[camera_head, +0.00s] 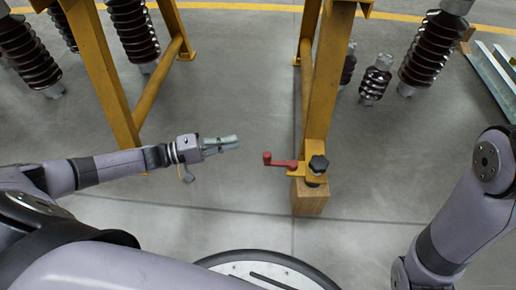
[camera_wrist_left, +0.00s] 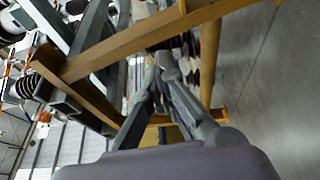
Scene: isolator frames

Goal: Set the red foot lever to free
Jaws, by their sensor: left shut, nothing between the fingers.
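The red foot lever (camera_head: 280,163) sits at the foot of a yellow frame leg (camera_head: 325,90) in the head view. It points left from a yellow bracket with a black knob (camera_head: 318,164), and its end turns up. A wooden block (camera_head: 310,198) is under the bracket. My left gripper (camera_head: 236,142) is shut and empty. In the picture it is to the left of the lever and a little above it, apart from it. In the left wrist view my left gripper's fingers (camera_wrist_left: 158,62) show closed together; I cannot make out the lever there. My right gripper is not in view.
A second yellow frame leg (camera_head: 105,80) stands at the left, behind my left arm. Brown ribbed insulators (camera_head: 420,50) stand at the back right, and more (camera_head: 135,30) at the back left. The grey floor between the legs is clear.

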